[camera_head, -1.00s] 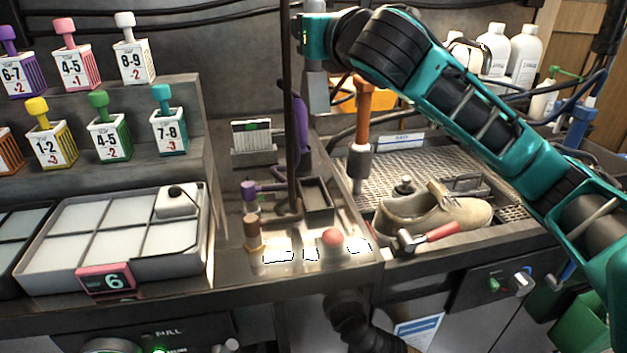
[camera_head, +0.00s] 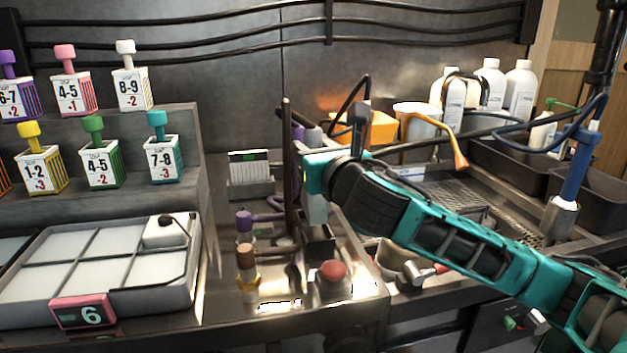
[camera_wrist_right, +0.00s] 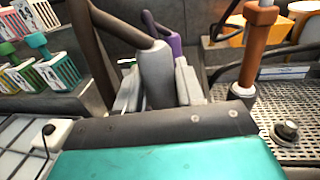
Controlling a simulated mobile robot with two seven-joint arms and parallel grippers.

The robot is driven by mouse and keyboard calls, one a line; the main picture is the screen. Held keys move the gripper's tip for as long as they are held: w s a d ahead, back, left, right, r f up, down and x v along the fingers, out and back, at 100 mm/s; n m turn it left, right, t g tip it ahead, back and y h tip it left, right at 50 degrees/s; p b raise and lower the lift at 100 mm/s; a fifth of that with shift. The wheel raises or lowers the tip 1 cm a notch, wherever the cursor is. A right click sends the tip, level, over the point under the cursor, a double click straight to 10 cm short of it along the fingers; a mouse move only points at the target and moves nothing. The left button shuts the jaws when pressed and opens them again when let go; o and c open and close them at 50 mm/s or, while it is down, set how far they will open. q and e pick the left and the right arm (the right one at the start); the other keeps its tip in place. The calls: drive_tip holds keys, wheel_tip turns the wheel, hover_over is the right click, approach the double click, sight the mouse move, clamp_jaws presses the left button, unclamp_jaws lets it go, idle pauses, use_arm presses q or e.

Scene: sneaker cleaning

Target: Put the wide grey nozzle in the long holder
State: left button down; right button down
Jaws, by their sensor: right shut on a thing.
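My right gripper (camera_head: 308,175) comes in from the right, past the front of the wash tray, and is shut on the wide grey nozzle (camera_head: 314,210). The nozzle is about upright; its lower end shows below my wrist and its top just above it. In the right wrist view the nozzle (camera_wrist_right: 156,75) stands between the pale fingers of the gripper (camera_wrist_right: 155,92). The long holder looks to be the dark rectangular box (camera_head: 320,248) on the counter, just below the nozzle and partly covered. I cannot tell whether the nozzle's tip is inside it. My left gripper is out of view.
A thin dark post (camera_head: 289,165) stands close left of the nozzle. A purple-handled tool (camera_wrist_right: 174,43) is behind it. A red button (camera_head: 333,271) and a brown-handled brush (camera_head: 246,262) are in front. My forearm covers much of the shoe (camera_head: 385,254).

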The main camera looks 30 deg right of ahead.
sight(314, 206)
wheel_tip(314, 206, down, 4)
drive_tip(key=shift+r+b, duration=0.1)
drive_tip(key=shift+b, duration=0.6)
drive_tip(key=shift+f, duration=0.2)
drive_tip(key=shift+r, duration=0.1)
drive_tip(key=c, duration=0.7)
unclamp_jaws()
drive_tip(key=shift+f, duration=0.2)
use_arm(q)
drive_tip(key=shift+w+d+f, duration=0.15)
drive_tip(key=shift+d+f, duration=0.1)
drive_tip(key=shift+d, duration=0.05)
